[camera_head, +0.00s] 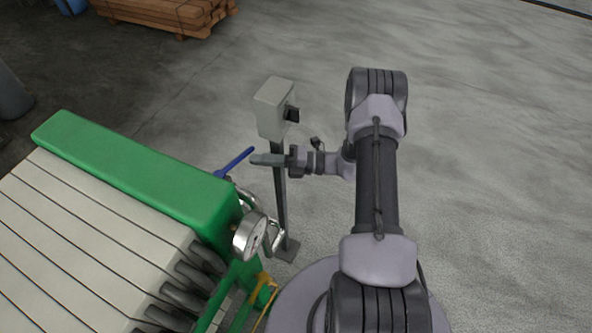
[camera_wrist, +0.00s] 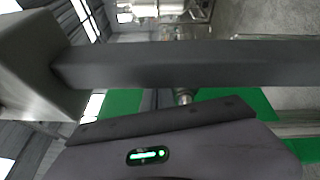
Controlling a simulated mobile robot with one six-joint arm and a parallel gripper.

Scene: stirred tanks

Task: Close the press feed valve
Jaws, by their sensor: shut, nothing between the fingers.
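A blue lever handle (camera_head: 236,161) sticks up and to the right from metal pipework at the end of a green filter press (camera_head: 140,165). It appears to be the valve's handle, though the valve body is largely hidden. My gripper (camera_head: 256,159) is shut and empty, pointing left. Its tip appears close to the lever's upper end in the head view; I cannot tell whether they touch. In the wrist view, my gripper's dark housing fills the bottom, and the blue lever is not visible. A small metal fitting (camera_wrist: 184,96) shows there against the green press.
A grey control box (camera_head: 275,105) with a black knob stands on a dark post (camera_head: 281,205) beside my gripper; the post crosses the wrist view (camera_wrist: 190,64). Floor at right is clear.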

